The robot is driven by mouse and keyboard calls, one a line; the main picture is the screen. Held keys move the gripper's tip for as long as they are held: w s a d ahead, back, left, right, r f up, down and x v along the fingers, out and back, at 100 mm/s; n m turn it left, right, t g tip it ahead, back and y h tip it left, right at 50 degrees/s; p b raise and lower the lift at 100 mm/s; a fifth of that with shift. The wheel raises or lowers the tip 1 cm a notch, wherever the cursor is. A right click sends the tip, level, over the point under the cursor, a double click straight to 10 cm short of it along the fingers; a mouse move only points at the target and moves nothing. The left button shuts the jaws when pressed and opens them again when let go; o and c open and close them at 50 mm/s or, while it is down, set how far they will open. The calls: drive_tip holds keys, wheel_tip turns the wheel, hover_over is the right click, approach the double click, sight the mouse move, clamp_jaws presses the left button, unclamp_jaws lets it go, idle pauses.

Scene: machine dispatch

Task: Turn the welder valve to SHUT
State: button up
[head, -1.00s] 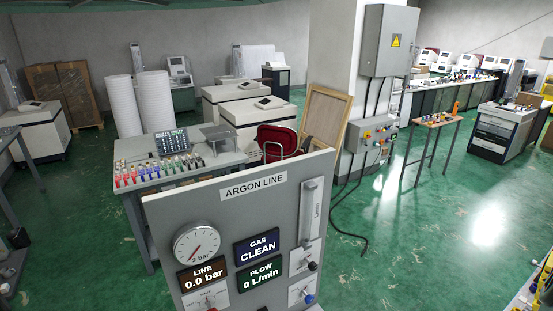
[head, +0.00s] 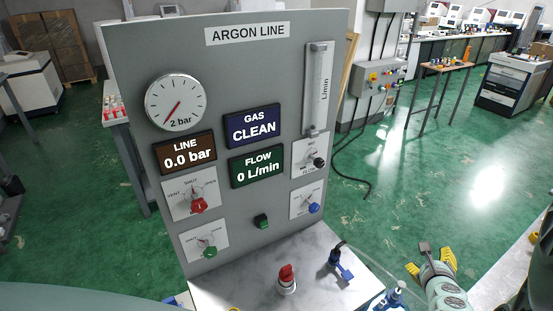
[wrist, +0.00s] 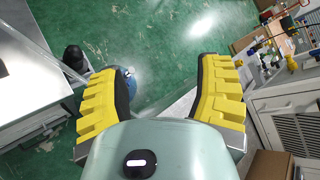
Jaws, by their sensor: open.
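The grey ARGON LINE panel (head: 270,75) fills the middle of the head view. It carries a red knob (head: 198,205) on a plate with VENT, SHUT and OPEN, a green knob (head: 209,251), a black knob (head: 319,162) and a blue knob (head: 313,207). Which one is the welder valve I cannot read, and the pointer positions are too small to tell. The displays read LINE 0.0 bar, FLOW 0 L/min and GAS CLEAN. My gripper (head: 431,262) is open and empty, right of the panel and apart from it. Its yellow fingers (wrist: 160,72) stand wide apart in the wrist view.
A pale shelf (head: 240,290) below the panel bears a red-topped fitting (head: 287,279) and a blue-handled fitting (head: 341,264). Another blue fitting (head: 392,297) stands near my arm. A wooden table (head: 440,67) is behind at the right.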

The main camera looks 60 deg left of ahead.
drive_tip(key=s+a+f+g+y+b, duration=0.1)
drive_tip(key=a, duration=0.2)
drive_tip(key=s+a+f+g+y+b, duration=0.1)
drive_tip(key=s+a+f+y, duration=0.1)
drive_tip(key=a, duration=0.1)
drive_tip(key=s+a+f+m+g+y+b, duration=0.1)
drive_tip(key=s+a+g+y+b, duration=0.1)
drive_tip(key=a, duration=0.1)
drive_tip(key=shift+s+a+f, duration=0.2)
drive_tip(key=s+a+g+y+b, duration=0.2)
drive_tip(key=s+a, duration=0.1)
drive_tip(key=m+g+y+b, duration=0.1)
drive_tip(key=g+y+b, duration=0.1)
drive_tip(key=g+y, duration=0.15)
approach(316, 209)
drive_tip(key=shift+y, duration=0.35)
drive_tip(key=a+b, duration=0.1)
drive_tip(key=a, duration=0.2)
drive_tip(key=a+b, duration=0.1)
drive_tip(key=a, duration=0.2)
drive_tip(key=a+f+b, duration=0.1)
drive_tip(key=a, duration=0.2)
drive_tip(key=shift+w+a, duration=0.1)
drive_tip(key=shift+a, duration=0.2)
drive_tip(key=shift+w+a+r+b, duration=0.1)
drive_tip(key=shift+a+b, duration=0.4)
drive_tip(key=shift+a, duration=0.15)
drive_tip(key=shift+w, duration=0.1)
clamp_jaws()
